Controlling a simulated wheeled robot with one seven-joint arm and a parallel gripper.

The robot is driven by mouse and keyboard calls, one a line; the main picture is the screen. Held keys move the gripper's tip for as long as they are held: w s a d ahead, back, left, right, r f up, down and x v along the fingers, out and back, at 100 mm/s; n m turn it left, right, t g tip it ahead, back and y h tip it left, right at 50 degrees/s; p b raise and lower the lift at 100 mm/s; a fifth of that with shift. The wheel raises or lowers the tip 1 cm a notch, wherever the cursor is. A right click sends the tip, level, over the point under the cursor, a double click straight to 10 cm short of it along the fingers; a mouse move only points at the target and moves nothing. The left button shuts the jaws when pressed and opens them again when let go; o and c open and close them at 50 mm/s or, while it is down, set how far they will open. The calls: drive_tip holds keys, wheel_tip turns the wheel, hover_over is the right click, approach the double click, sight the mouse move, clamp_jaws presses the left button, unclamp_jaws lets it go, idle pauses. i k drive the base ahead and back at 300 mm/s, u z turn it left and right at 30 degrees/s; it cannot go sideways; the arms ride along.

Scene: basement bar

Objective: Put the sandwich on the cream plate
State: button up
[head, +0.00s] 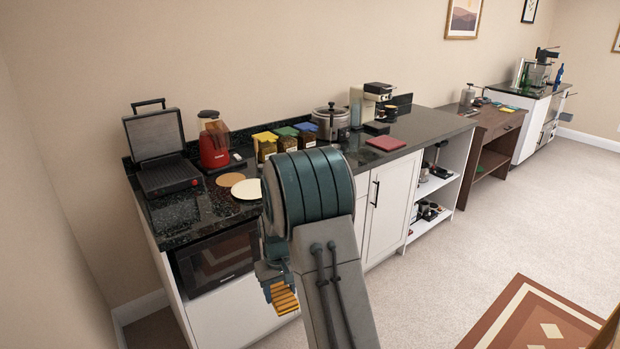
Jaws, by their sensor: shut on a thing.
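My gripper (272,277) is in front of the counter, below the height of its top and left of my arm's large joint. It is shut on an orange-yellow piece with dark stripes, which looks like the sandwich (284,298). The fingers and part of my arm hide some of it. The cream plate (246,189) lies flat on the dark counter, above and left of the gripper in the picture. My arm's joint comes close to its right side. The visible part of the plate is empty.
An open grill press (165,165) stands on the counter's left end, beside a red blender (213,145). A tan round disc (231,180) lies behind the plate. Several lidded jars and a silver cooker (332,122) stand farther right. The counter's front left (195,212) is clear.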

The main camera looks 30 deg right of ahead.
sight(252, 189)
drive_tip(key=z, duration=0.35)
drive_tip(key=i, duration=1)
